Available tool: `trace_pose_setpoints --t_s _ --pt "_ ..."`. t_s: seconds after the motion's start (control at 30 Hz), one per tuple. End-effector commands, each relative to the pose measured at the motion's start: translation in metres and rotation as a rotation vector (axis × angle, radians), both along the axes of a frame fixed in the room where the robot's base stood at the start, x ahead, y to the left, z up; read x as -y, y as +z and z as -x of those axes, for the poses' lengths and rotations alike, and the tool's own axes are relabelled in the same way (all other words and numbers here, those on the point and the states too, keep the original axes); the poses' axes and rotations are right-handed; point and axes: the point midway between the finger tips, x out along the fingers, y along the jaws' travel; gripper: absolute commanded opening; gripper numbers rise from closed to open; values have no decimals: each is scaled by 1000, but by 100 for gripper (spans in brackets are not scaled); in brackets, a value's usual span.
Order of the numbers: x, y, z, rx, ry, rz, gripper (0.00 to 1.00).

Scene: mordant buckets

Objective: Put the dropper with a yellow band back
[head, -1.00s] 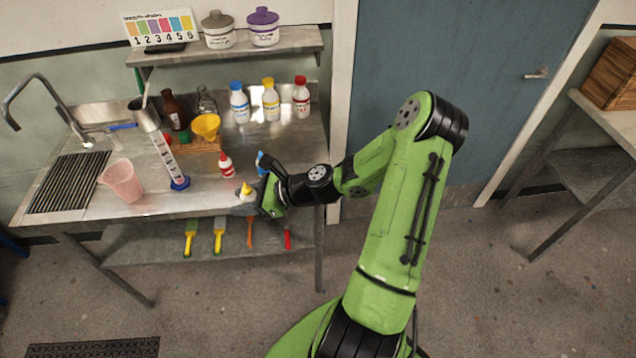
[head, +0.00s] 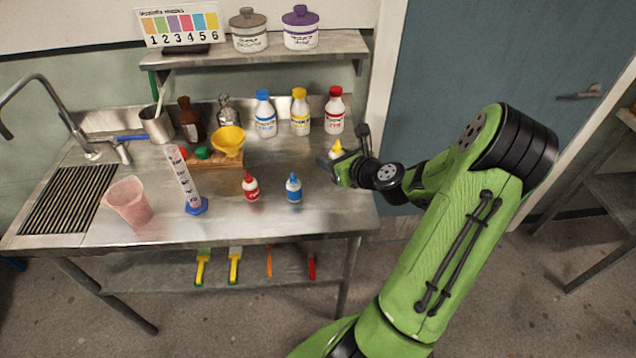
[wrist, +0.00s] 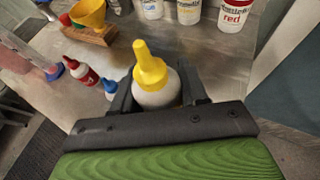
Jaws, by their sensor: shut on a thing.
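The dropper with yellow (wrist: 150,72) is a white bottle with a yellow pointed cap. My gripper (head: 341,158) is shut on it, and its yellow tip (head: 337,147) shows between the fingers in the head view. It is over the right end of the steel bench, in front of the large white bottle with a red cap (head: 334,110). In the wrist view the dropper stands upright between the dark fingers; its lower part is hidden. The red dropper (head: 251,187) and the blue dropper (head: 294,188) stand side by side on the bench, left of my gripper.
Large bottles with blue (head: 264,114) and yellow (head: 300,112) caps stand behind. A wooden block (head: 215,172) with a yellow funnel (head: 229,141), a measuring cylinder (head: 186,182) and a pink beaker (head: 130,203) are to the left. The bench front beside the blue dropper is clear.

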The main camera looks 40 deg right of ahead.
Motion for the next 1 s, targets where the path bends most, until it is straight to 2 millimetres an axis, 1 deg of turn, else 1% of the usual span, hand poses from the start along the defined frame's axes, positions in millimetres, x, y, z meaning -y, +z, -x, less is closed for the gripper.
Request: trace_pose_setpoints --t_s 0.07,0.13,0.2,0.3,0.47,0.6,0.67,0.83,0.93,0.97,1.0 --pt "2 -2 1 -1 -5 0 13" --pt "2 -14 2 -2 -6 -4 13" --pt "1 -34 2 -2 -5 -8 13" --pt "1 -56 2 -3 -5 -6 13" --pt "1 -75 2 -2 -3 -3 13" --pt "1 -100 2 -2 -3 -3 13" --pt "1 -103 2 -1 -4 -1 13" --pt "1 -100 2 -1 -3 1 13" --pt "1 -103 2 -2 -3 1 13" --pt "1 -104 2 -2 -2 2 44" --pt "1 -103 2 -2 -2 2 51"
